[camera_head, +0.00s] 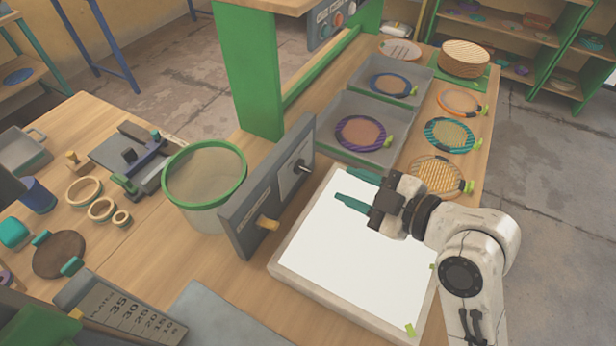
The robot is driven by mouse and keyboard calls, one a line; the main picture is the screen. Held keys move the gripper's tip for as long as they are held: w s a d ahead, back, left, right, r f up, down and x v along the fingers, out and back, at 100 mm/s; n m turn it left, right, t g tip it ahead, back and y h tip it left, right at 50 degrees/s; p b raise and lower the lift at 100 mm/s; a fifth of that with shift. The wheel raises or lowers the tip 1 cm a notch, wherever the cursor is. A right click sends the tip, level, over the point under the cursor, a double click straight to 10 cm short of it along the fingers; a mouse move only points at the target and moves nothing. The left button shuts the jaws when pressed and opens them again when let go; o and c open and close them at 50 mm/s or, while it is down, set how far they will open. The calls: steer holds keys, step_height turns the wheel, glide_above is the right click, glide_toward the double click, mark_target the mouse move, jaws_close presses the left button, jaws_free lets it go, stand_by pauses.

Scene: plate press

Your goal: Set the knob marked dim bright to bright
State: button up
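A grey upright panel (240,218) stands along the left side of a bright white light table (345,250). A dark knob (301,166) sits on a pale plate near the panel's far end. A tan knob or handle (268,224) sticks out near its lower near end. Their markings are too small to read, so I cannot tell which is marked dim bright. My gripper (344,186) is above the light table, to the right of the panel and apart from both knobs. Its two teal fingers are spread, point left towards the panel, and hold nothing.
A green-rimmed bin (205,178) stands left of the panel. Grey trays (345,108) with round framed discs lie beyond the light table. A green post (248,75) carries a raised control box (336,18) with several knobs. The space between gripper and panel looks clear.

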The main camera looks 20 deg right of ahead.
mark_target(309, 171)
steer(key=x, duration=0.7)
steer(key=p+x, duration=0.1)
steer(key=x, duration=0.3)
steer(key=shift+f, duration=0.35)
steer(key=shift+s, duration=0.1)
steer(key=shift+c, duration=0.3)
jaws_close()
